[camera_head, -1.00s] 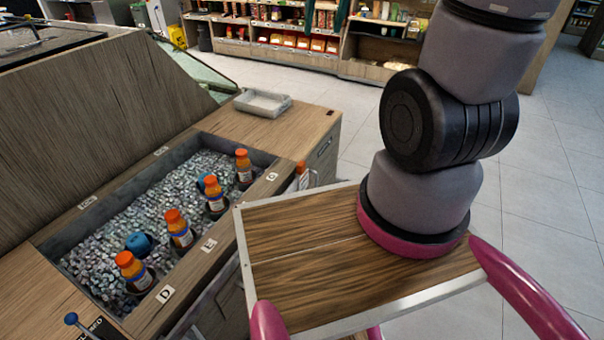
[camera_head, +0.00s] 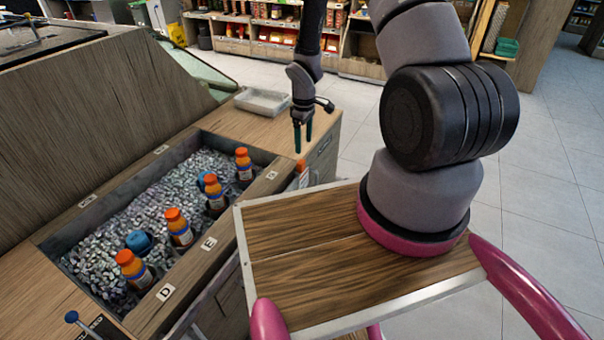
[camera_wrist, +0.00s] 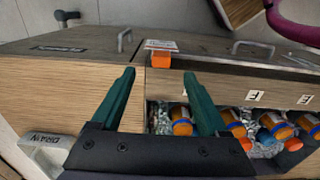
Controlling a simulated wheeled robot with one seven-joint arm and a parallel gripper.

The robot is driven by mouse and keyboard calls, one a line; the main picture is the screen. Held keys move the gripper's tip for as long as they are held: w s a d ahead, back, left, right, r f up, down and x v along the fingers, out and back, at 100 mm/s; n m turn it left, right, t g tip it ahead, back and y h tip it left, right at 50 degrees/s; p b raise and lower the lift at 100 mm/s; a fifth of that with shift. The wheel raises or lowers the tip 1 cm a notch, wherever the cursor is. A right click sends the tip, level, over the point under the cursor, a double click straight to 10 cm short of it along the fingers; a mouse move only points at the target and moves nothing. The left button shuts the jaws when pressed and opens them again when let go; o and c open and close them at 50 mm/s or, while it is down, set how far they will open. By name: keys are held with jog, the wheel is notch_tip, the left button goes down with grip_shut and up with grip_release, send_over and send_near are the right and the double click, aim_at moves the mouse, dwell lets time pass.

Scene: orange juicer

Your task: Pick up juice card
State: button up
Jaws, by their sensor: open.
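What looks like the juice card, a small white card with an orange part (camera_head: 302,170), is at the front edge of the counter in the head view, partly hidden by the edge. In the wrist view the orange part (camera_wrist: 159,60) shows with the white printed card (camera_wrist: 161,45) just beyond it. My gripper (camera_head: 303,145) points down above the counter's right end, near the card. In the wrist view my gripper (camera_wrist: 159,76) is open, its green fingers apart on either side of the orange part, with nothing between them.
An ice bin (camera_head: 95,200) with several orange-capped bottles (camera_head: 178,228) and blue caps lies left of my gripper. A pale tray (camera_head: 262,102) sits behind it on the counter. It also shows in the wrist view (camera_wrist: 45,150). Drawer handles (camera_wrist: 124,40) stick out from the front.

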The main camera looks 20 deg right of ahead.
aim_at(302, 162)
notch_tip(302, 162, down, 5)
jog(key=shift+w+a+f, duration=0.1)
jog(key=shift+a+f, duration=0.05)
jog(key=shift+f, duration=1.25)
jog(key=shift+a+f, duration=0.1)
jog(key=shift+f, duration=1.25)
grip_shut()
